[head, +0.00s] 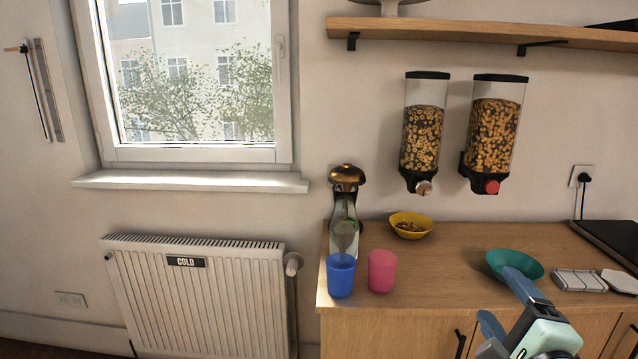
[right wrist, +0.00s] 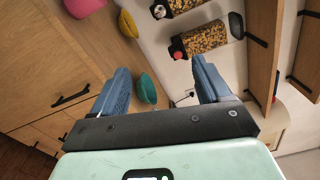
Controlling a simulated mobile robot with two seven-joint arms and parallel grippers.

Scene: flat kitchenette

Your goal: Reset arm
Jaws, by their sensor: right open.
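My right gripper (head: 500,302) comes in at the lower right of the head view, in front of the counter. Its two blue fingers are spread apart. In the right wrist view the open gripper (right wrist: 162,85) has nothing between its fingertips that it grips. A teal bowl (head: 528,262) stands on the counter behind the fingers, and one finger covers part of it. The bowl also shows in the right wrist view (right wrist: 147,90), beyond the left finger. My left gripper is in neither view.
The wooden counter (head: 450,284) bears a blue cup (head: 341,276), a pink cup (head: 382,270), a yellow bowl (head: 411,225) with cereal and a glass bottle-like dispenser (head: 344,222). Two cereal dispensers (head: 423,130) hang on the wall under a shelf (head: 480,33). A radiator (head: 205,295) stands left.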

